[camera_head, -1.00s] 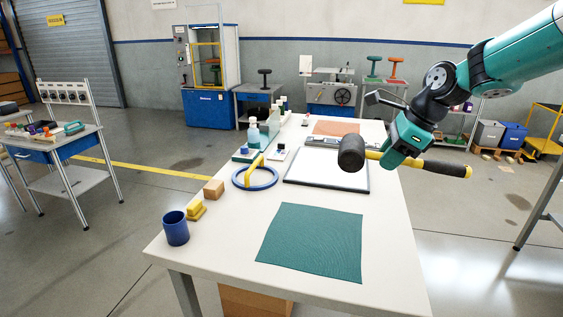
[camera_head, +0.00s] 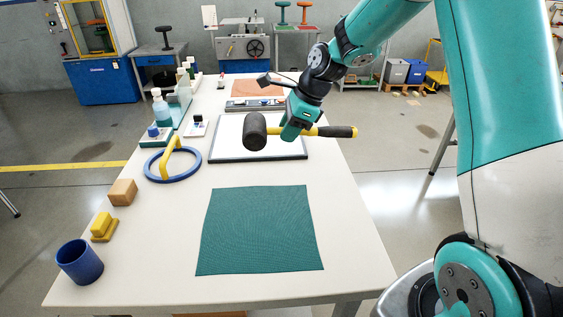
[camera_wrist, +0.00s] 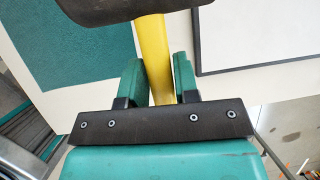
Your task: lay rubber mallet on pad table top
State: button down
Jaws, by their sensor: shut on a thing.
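The rubber mallet has a black head (camera_head: 254,131) and a yellow handle with a black grip (camera_head: 340,132). My gripper (camera_head: 291,132) is shut on the yellow handle near the head and holds the mallet in the air, over the white framed board in the head view. In the wrist view the handle (camera_wrist: 156,60) runs between the two green fingers, with the head at the top edge. The green pad (camera_head: 260,230) lies flat and bare on the near part of the white table top (camera_head: 350,235). The pad also shows in the wrist view (camera_wrist: 85,55).
The white framed board (camera_head: 228,136) lies behind the pad. A blue ring with a yellow handle (camera_head: 172,178), a wooden block (camera_head: 123,192), a yellow block (camera_head: 104,228) and a blue cup (camera_head: 79,262) line the left side. Bottles (camera_head: 161,108) stand farther back. Table space right of the pad is clear.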

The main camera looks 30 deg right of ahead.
aim_at(282, 175)
notch_tip(282, 175, down, 11)
jog(key=shift+r, duration=0.1)
dwell(0.3)
jog(key=c, duration=0.9)
grip_release()
jog(key=shift+o, duration=0.2)
